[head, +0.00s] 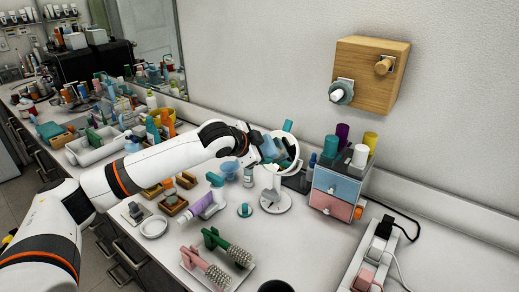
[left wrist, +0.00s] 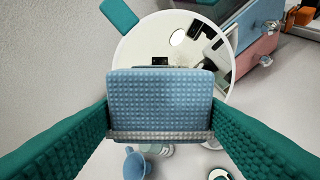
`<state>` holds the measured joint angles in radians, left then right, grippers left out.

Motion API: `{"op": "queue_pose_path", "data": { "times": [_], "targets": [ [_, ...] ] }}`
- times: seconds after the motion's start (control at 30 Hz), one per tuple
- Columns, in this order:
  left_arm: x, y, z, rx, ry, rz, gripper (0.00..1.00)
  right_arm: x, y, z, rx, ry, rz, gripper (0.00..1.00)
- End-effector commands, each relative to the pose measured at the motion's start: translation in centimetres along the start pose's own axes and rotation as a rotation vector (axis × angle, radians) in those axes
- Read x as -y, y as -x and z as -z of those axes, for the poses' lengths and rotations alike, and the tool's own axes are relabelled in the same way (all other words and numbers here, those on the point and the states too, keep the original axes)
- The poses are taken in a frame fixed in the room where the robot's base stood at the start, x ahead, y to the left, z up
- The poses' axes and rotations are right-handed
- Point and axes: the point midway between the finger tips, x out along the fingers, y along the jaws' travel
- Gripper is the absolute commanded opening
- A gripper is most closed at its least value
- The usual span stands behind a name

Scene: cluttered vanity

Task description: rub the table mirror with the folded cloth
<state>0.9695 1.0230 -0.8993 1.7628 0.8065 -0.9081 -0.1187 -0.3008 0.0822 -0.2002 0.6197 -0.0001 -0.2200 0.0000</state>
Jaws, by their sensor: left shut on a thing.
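The table mirror (head: 295,165) is round with a white rim and stands on a round white base (head: 276,204) on the counter. In the left wrist view the mirror (left wrist: 142,42) fills the area behind the cloth and reflects dark shapes. My left gripper (head: 270,150) is at the front of the mirror. It is shut on the folded cloth (left wrist: 160,92), a blue, dimpled pad with a grey strip, held between two teal textured fingers. The cloth covers the middle and lower part of the mirror in the wrist view. I cannot tell whether it touches the glass. My right gripper is not seen.
Right of the mirror is a small drawer unit (head: 335,191) in blue and pink with bottles on top. A power strip (head: 372,262) is at right. A wooden wall block (head: 368,75) hangs above.

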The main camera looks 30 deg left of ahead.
Motion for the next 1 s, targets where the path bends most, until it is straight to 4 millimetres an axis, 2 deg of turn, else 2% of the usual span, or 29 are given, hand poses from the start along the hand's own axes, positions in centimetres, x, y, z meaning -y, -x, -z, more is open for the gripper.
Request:
{"op": "queue_pose_path", "data": {
  "times": [0.33, 1.0],
  "targets": [
    [0.0, -0.1, 0.0, 0.0, 0.0, 0.0, 0.44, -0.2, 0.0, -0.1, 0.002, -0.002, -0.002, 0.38],
    [0.0, -1.4, 0.0, 0.0, 0.0, -0.001, 0.44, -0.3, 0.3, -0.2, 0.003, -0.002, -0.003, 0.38]
  ]
}}
